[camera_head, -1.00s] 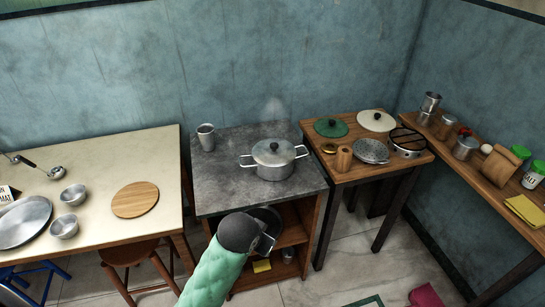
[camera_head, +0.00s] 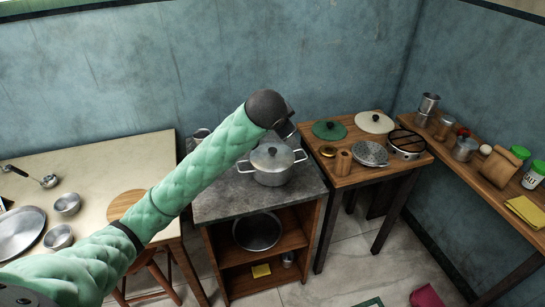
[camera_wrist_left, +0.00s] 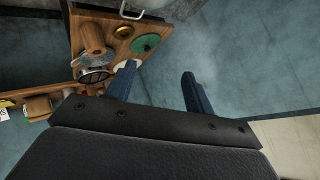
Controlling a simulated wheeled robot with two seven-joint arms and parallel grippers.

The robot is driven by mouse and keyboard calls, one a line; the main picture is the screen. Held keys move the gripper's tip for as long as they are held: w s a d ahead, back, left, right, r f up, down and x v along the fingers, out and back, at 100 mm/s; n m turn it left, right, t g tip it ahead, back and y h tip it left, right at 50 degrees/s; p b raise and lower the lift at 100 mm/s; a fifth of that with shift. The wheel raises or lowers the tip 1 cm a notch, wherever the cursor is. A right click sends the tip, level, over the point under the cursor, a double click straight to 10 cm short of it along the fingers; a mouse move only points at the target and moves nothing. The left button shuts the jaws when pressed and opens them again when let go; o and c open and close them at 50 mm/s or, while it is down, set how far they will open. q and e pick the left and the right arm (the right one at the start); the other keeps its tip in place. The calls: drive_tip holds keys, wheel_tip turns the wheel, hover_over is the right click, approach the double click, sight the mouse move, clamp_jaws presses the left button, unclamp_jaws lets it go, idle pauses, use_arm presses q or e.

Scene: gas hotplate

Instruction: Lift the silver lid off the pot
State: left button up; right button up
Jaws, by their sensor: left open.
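The gripper covers a little of the space behind the lid. In the left wrist view its two fingers (camera_wrist_left: 160,72) are spread with nothing between them. A metal loop handle (camera_wrist_left: 141,12) shows at the top of that view, probably the pot's. My right gripper is not in view.
The wooden side table (camera_head: 345,181) at right holds a green lid (camera_head: 329,130), a cream lid (camera_head: 374,122) and a strainer (camera_head: 370,154). A metal cup (camera_head: 201,134) is partly hidden behind my arm. A wall (camera_head: 340,60) rises close behind the counter.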

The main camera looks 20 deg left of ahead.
use_arm(q)
drive_tip(key=w+a+r+m, duration=0.1)
drive_tip(key=w+a+r, duration=0.2)
drive_tip(key=w, duration=0.2)
drive_tip(key=m+g+h, duration=0.2)
drive_tip(key=g+h, duration=0.1)
drive_tip(key=g, duration=0.5)
hover_over(272, 149)
drive_tip(key=a, duration=0.1)
drive_tip(key=f, duration=1.3)
drive_tip(key=shift+s+a+p, duration=0.15)
drive_tip(key=shift+s+p, duration=0.2)
drive_tip(key=shift+s, duration=0.05)
drive_tip(key=f, duration=0.2)
drive_tip(key=d+f+p, duration=0.1)
drive_tip(key=shift+w+f+y+p, duration=0.15)
drive_tip(key=shift+f+y+p, duration=0.15)
drive_tip(key=shift+f, duration=0.05)
drive_tip(key=shift+w+f, duration=0.1)
drive_tip(key=shift+f, duration=0.5)
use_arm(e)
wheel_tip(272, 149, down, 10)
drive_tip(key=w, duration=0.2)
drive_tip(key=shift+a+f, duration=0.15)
